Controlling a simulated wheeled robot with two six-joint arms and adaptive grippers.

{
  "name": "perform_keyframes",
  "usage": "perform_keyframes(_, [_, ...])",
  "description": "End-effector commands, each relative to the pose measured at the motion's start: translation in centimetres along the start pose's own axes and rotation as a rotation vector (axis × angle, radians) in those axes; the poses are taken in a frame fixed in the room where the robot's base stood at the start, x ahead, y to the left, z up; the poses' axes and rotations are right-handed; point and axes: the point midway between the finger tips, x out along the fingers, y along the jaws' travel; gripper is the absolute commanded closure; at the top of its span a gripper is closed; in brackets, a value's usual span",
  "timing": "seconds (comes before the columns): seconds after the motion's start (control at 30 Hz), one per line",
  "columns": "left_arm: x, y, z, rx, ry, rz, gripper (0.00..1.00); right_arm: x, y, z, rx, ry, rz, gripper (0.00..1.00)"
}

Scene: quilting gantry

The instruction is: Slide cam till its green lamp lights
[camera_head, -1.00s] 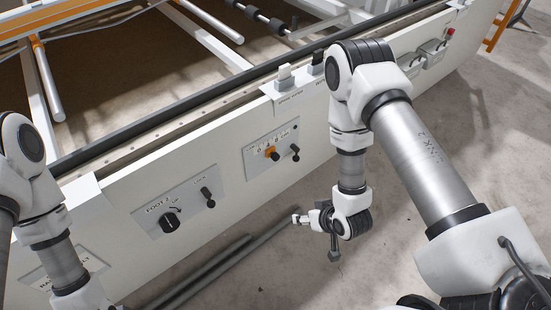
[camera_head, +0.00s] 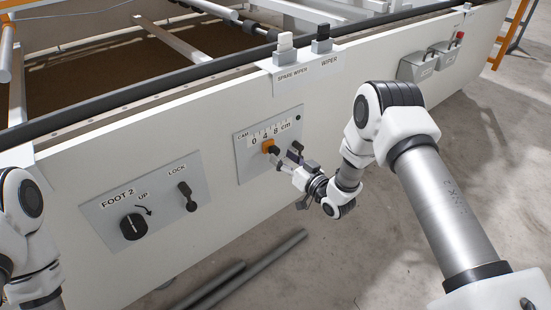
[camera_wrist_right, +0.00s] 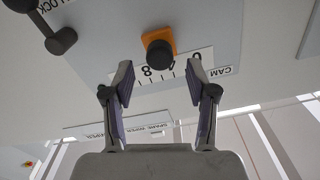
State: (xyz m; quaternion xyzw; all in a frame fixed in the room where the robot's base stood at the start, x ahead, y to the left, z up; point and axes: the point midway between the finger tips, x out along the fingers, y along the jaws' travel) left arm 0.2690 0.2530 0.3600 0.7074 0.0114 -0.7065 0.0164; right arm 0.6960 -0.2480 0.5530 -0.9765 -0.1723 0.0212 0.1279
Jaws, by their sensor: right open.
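The cam panel (camera_head: 245,170) is grey, with a 0 4 8 cm scale. Its cam slider (camera_head: 268,146), an orange block with a black knob, sits near the 4 mark. In the right wrist view the cam knob (camera_wrist_right: 158,52) lies ahead, between the fingertips. A small round spot (camera_head: 298,118) at the panel's upper right is dark; no green light shows. My right gripper (camera_head: 285,161) is open, close in front of the knob; its fingers (camera_wrist_right: 160,80) hold nothing. A black lock lever (camera_wrist_right: 60,40) sits beside the slider. My left gripper is out of view.
The foot 2 panel (camera_head: 105,222) with a dial (camera_head: 133,227) and lock lever (camera_head: 187,196) is to the left. White spare wiper (camera_head: 285,45) and black wiper (camera_head: 322,38) handles stand on the rail above. Dark bars (camera_head: 215,285) lie on the floor below.

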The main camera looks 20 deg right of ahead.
Motion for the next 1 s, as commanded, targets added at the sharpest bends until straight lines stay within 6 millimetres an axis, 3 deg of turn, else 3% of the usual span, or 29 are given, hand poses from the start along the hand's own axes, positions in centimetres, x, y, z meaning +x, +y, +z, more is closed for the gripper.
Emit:
perform_keyframes(0.2, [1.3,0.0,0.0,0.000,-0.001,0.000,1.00,3.6,0.0,0.2,-0.001,0.000,-0.001,0.43])
perform_keyframes(0.5, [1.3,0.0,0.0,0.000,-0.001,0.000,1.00,4.2,0.0,0.1,0.001,-0.002,0.001,0.43])
perform_keyframes(0.67, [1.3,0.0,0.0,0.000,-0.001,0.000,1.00,4.2,0.0,0.1,0.001,-0.002,0.001,0.99])
perform_keyframes(1.0, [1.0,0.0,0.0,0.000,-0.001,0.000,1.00,4.2,1.2,-0.3,0.002,0.000,0.002,1.00])
